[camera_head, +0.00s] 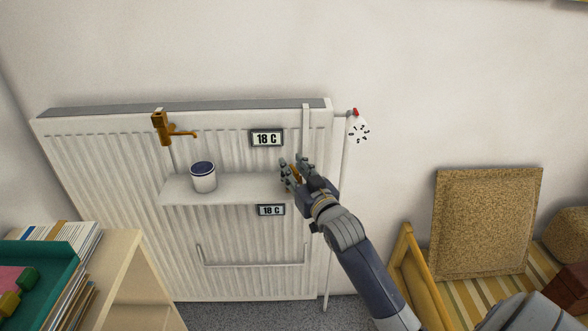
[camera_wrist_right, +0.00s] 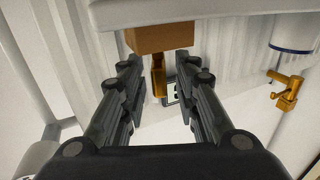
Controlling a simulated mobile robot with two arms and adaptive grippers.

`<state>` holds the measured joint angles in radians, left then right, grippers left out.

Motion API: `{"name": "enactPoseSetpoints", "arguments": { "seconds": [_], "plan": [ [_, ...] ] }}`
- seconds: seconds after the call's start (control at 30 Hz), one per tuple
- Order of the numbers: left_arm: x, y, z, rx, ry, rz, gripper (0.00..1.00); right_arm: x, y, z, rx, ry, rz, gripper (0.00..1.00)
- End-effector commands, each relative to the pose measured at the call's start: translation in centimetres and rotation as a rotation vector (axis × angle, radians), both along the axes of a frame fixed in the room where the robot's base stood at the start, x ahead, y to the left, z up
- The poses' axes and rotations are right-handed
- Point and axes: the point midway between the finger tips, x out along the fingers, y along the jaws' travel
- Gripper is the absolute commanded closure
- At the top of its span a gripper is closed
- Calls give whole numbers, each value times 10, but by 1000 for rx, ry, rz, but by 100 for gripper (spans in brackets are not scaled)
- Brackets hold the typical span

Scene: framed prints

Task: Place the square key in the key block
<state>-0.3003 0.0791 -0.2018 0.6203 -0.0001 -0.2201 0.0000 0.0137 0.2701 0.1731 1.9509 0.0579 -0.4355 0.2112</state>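In the right wrist view, which is upside down, a brown block (camera_wrist_right: 162,37) stands on the white shelf (camera_wrist_right: 140,14). It looks like the key block. A thin brass-coloured piece (camera_wrist_right: 158,77), which looks like the square key, rises from its top; how deep it sits is hidden. My right gripper (camera_wrist_right: 160,60) is open, its fingers on either side of the brass piece with gaps showing. In the head view my right gripper (camera_head: 291,168) is at the shelf's right end, largely hiding the block; a bit of orange shows between its fingers. My left gripper is out of view.
A white mug (camera_head: 204,180) with a dark blue top stands left on the shelf. A brass tap (camera_head: 165,129) sticks out above it. A bookcase (camera_head: 125,260) stands lower left, a cushion (camera_head: 488,220) right.

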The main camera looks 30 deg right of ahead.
Motion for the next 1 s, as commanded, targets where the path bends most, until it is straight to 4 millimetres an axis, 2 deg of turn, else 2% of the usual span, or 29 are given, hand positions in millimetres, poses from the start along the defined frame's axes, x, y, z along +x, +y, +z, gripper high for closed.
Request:
{"name": "enactPoseSetpoints", "arguments": {
  "seconds": [0.17, 0.27, 0.7, 0.83, 1.0],
  "plan": [
    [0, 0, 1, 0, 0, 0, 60, -1, 0, 4, -1, 0, 0, 71],
    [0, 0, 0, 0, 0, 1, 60, -11, 2, 2, 0, 2, 0, 71],
    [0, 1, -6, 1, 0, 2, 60, -90, 14, 2, 1, 2, 0, 71],
    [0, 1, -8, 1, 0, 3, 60, -106, 17, 2, 1, 1, 1, 71],
    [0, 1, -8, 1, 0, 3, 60, -117, 18, 3, 1, 0, 0, 71]
  ]
}}
